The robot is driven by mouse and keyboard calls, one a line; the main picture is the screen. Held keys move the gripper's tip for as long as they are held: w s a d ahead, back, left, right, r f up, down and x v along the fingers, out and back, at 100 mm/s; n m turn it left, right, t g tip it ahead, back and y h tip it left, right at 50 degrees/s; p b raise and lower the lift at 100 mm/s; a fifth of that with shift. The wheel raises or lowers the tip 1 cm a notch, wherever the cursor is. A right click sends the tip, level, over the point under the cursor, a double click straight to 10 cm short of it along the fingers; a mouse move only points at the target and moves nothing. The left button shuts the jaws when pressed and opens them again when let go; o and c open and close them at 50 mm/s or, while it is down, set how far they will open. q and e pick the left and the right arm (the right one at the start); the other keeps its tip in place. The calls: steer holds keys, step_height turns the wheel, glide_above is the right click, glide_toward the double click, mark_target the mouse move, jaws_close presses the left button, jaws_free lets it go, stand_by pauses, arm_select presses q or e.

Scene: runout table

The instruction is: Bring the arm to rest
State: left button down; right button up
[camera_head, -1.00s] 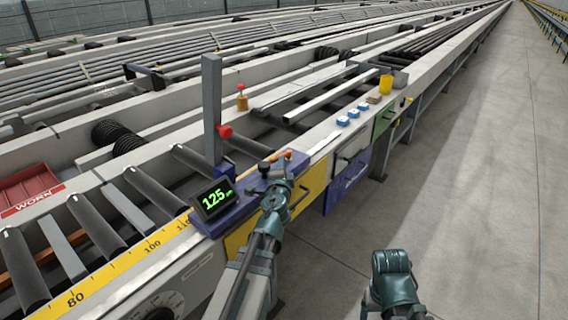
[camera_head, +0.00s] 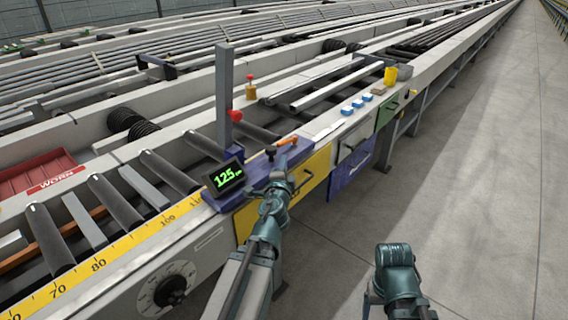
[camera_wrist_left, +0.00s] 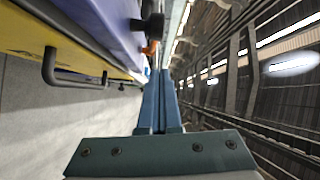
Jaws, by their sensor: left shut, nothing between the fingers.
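My left gripper (camera_head: 284,172) is in front of the near edge of the runout table, beside the purple stop carriage (camera_head: 256,183). In the left wrist view its two blue fingers (camera_wrist_left: 160,100) lie together, shut, with nothing between them. A yellow drawer front (camera_wrist_left: 30,32) with a dark bar handle (camera_wrist_left: 70,80) is at the left of that view, below the purple carriage edge (camera_wrist_left: 105,18). A black knob (camera_wrist_left: 150,24) shows just beyond the fingertips. Part of my right arm (camera_head: 396,272) is at the bottom of the head view; its gripper does not show.
A lit display (camera_head: 226,177) reading 125 and a grey post with a red knob (camera_head: 236,116) stand on the carriage. Yellow (camera_head: 314,172), white, blue and green drawer fronts line the table's side. The concrete floor (camera_head: 470,200) to the right is clear.

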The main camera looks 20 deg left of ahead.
arm_select(q)
steer(key=shift+s, duration=0.1)
steer(key=s+d+f+n+g+h+p, duration=0.1)
steer(key=s+d+n+g+h+p, duration=0.3)
steer(key=s+d+g+p, duration=1.3)
steer(key=s+d+n+p, duration=0.3)
steer(key=s+d+n, duration=0.1)
steer(key=s+d, duration=0.2)
steer(key=shift+s+d+n, duration=0.2)
steer(key=shift+d+n, duration=0.1)
steer(key=shift+d, duration=0.45)
